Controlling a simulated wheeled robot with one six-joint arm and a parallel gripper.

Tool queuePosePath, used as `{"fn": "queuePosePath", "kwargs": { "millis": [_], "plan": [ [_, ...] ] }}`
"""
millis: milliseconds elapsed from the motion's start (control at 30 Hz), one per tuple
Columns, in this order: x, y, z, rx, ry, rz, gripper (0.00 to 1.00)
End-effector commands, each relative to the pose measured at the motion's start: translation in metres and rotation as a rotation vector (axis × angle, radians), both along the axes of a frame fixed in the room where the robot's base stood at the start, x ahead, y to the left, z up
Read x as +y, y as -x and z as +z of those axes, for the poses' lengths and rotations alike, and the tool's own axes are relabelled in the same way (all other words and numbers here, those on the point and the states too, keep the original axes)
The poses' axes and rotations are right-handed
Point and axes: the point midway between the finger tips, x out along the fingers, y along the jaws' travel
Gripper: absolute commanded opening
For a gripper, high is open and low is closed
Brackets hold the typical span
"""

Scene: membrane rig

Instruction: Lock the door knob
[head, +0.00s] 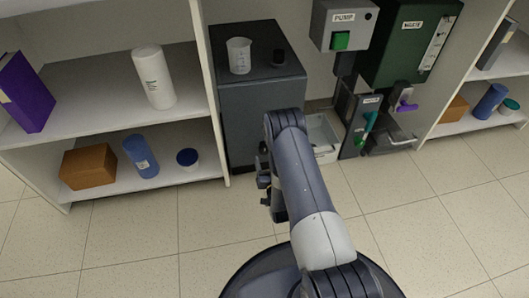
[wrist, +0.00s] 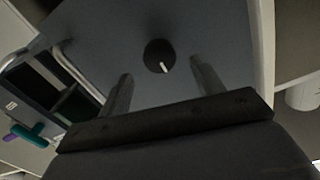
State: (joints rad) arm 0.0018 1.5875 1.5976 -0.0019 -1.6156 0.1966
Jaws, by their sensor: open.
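The door knob (wrist: 159,56) is a round black knob on the flat grey front of the dark cabinet (head: 235,118). A short pale line on the knob points down and slightly right in the wrist view. My gripper (wrist: 161,72) is open, with one finger on each side of the knob in that view and clear gaps between. It holds nothing. In the head view my gripper (head: 265,187) is in front of the cabinet's lower right part, and my arm hides part of the front.
Shelves flank both sides. The floor in front is clear.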

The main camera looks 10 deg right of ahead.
Motion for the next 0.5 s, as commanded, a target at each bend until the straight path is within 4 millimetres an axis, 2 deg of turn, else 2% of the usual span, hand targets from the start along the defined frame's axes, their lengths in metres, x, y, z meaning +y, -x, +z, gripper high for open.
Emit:
{"fn": "queuePosePath", "kwargs": {
  "millis": [33, 200, 333, 500],
  "plan": [
    [0.0, -0.011, -0.002, -0.005, 0.0, 0.0, 0.63],
    [0.0, -0.04, -0.002, -0.003, 0.0, 0.0, 0.63],
    [0.0, -0.055, -0.001, -0.002, 0.0, 0.0, 0.63],
    [0.0, -0.062, 0.0, 0.0, 0.0, 0.0, 0.63]
  ]
}}
